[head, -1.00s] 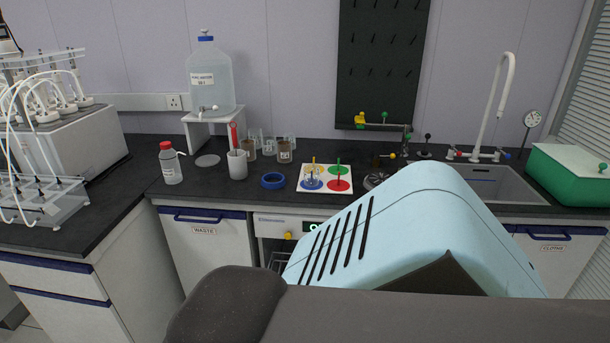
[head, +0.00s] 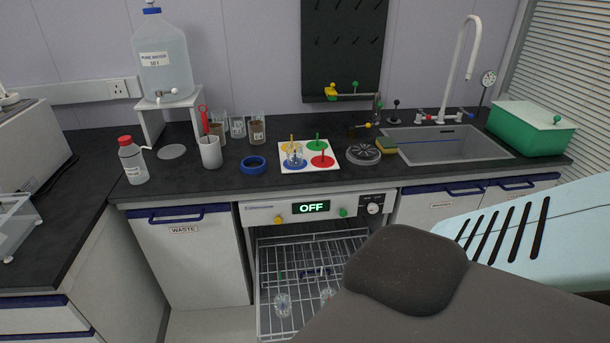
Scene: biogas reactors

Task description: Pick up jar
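Several clear glass jars stand on the dark counter. A jar with brown contents (head: 257,132) stands at the back, with an empty-looking clear jar (head: 237,127) beside it. Another jar with brown contents (head: 217,131) is partly hidden behind a white cup. A clear jar (head: 295,156) stands at the blue spot of a white board (head: 322,165) with coloured spots and pegs. More glass jars (head: 283,304) (head: 327,296) sit in the rack of the open dishwasher. I cannot tell which jar the task names. Neither of my grippers shows; my own parts cover the lower right.
The open dishwasher (head: 314,214) has its wire rack (head: 268,325) pulled out and its display reads OFF. A white cup (head: 210,152), blue ring (head: 254,164), red-capped bottle (head: 131,160), sink (head: 450,148) and green box (head: 530,130) line the counter. Its front left strip is clear.

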